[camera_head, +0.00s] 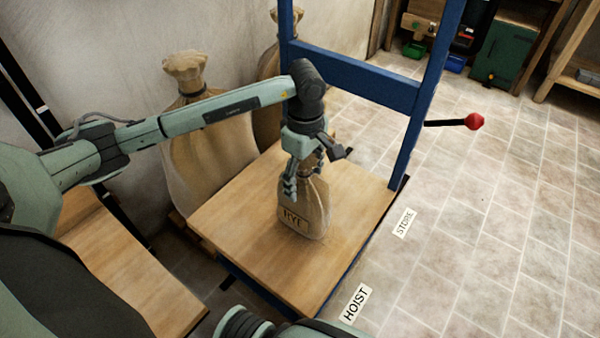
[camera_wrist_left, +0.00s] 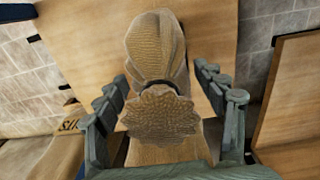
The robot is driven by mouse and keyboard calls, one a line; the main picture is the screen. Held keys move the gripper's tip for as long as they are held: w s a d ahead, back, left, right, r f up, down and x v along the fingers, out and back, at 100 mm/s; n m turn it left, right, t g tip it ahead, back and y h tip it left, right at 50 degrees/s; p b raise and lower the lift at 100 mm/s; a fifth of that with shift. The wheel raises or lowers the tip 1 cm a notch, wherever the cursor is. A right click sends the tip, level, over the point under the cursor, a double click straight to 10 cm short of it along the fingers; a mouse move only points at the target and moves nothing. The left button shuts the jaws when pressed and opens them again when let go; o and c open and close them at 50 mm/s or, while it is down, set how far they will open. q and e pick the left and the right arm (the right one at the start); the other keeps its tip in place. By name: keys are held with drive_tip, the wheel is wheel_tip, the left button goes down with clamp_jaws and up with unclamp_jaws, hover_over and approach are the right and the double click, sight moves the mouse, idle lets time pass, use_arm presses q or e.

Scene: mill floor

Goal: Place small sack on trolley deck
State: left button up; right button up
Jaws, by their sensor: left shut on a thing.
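The small sack (camera_head: 304,209), tan with a RYE label, is upright on or just above the wooden trolley deck (camera_head: 240,232); I cannot tell whether it touches. My left gripper (camera_head: 305,180) comes down from above and is shut on the sack's upper part. In the left wrist view the sack's gathered top (camera_wrist_left: 160,110) sits between the two fingers of the left gripper (camera_wrist_left: 168,115). The deck also shows behind it in that view (camera_wrist_left: 85,35). My right gripper is not in view.
Large full sacks (camera_head: 205,150) stand behind the deck against the wall. A blue frame (camera_head: 365,82) rises at the deck's far edge, with a red-knobbed lever (camera_head: 473,121) beside it. Tiled floor there is clear.

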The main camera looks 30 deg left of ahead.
use_arm(q)
drive_tip(key=shift+w+f, duration=0.1)
drive_tip(key=shift+f, duration=1.3)
drive_tip(key=o, duration=1.8)
drive_tip(key=shift+f, duration=0.1)
drive_tip(key=shift+o, duration=0.2)
wheel_tip(320, 180, up, 12)
drive_tip(key=shift+r, duration=0.1)
